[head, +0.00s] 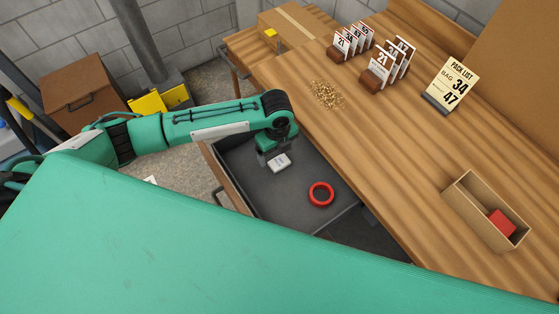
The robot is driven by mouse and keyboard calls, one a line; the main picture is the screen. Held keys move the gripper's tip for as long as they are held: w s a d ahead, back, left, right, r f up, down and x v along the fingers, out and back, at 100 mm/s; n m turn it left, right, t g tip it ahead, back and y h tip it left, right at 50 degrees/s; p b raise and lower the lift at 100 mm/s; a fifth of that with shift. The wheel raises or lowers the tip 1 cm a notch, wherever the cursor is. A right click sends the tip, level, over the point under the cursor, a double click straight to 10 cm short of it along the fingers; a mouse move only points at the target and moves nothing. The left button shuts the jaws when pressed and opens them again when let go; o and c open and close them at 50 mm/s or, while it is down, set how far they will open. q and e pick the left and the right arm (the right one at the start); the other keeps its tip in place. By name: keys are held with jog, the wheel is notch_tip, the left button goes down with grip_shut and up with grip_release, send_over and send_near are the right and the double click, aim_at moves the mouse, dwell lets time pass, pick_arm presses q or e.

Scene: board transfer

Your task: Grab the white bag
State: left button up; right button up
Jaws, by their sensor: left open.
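A small white bag (279,162) with faint dark print lies in the open dark grey drawer (300,198), toward its back left. My left arm reaches in from the left, and its green and dark gripper (268,156) points down over the drawer. The gripper is right at the bag's upper left side and is open. Its fingertips are small and partly hidden, so I cannot tell whether they touch the bag. My right gripper is not in view.
A red ring (321,194) lies in the drawer, right of the bag. On the wooden bench are a cardboard box (472,218) with a red block (502,222), numbered card holders (377,80), a pack list sign (450,86) and scattered brass-coloured bits (327,95). The bench middle is clear.

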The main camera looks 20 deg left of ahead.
aim_at(280, 163)
pick_arm(q)
jog(key=shift+d+f+p, duration=0.2)
jog(key=shift+f+p, duration=0.1)
jog(key=shift+f, duration=0.35)
jog(key=f, duration=0.3)
jog(key=shift+d+f+p, duration=0.25)
jog(key=shift+p, duration=0.15)
jog(key=shift+f, duration=0.25)
jog(key=c, duration=1.1)
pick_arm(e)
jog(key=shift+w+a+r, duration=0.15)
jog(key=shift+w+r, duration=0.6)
